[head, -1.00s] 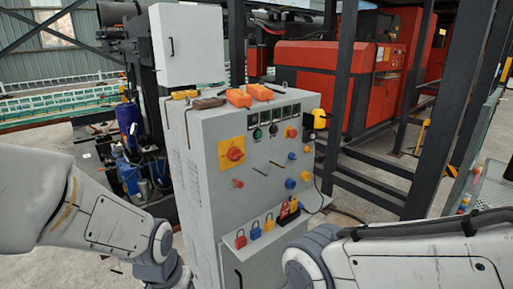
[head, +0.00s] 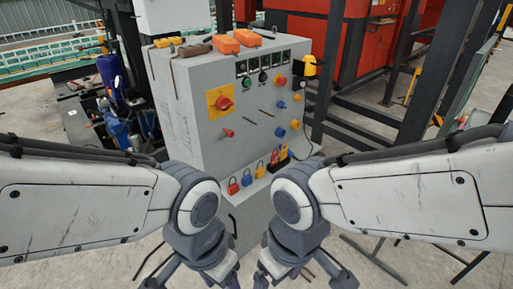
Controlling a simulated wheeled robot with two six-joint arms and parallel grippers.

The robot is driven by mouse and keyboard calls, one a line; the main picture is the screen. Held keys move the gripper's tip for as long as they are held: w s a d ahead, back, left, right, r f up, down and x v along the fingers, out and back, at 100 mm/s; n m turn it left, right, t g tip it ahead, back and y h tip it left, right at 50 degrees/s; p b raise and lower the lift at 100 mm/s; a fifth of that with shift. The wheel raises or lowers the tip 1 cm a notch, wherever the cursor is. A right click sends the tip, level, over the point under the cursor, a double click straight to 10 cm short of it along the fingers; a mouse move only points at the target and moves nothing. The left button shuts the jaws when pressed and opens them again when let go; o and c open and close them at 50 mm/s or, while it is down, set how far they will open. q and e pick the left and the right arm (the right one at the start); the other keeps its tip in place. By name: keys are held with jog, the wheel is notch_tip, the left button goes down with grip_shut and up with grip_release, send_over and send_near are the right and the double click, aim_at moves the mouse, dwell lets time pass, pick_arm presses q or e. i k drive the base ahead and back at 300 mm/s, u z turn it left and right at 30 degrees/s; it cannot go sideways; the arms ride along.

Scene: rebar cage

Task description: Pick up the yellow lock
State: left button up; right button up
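The yellow lock (head: 260,170) stands on the ledge low on the front of the grey control cabinet (head: 190,115). A blue lock (head: 247,179) and a red lock (head: 233,187) are to its left. Red and black items (head: 276,158) are to its right. My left gripper (head: 192,280) and my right gripper (head: 303,277) are both low in the view, below the locks and apart from them. Both have their fingers spread and look empty; their tips are partly cut off by the bottom edge.
The cabinet front carries a red rotary switch (head: 222,102), knobs and several buttons. Orange tools (head: 226,44) lie on its top. A yellow and black device (head: 307,66) is at its right side. Dark metal frame posts (head: 349,80) stand to the right.

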aim_at(259, 172)
jog(key=z, duration=1.85)
jog(key=i, duration=1.4)
jog(key=u, duration=2.55)
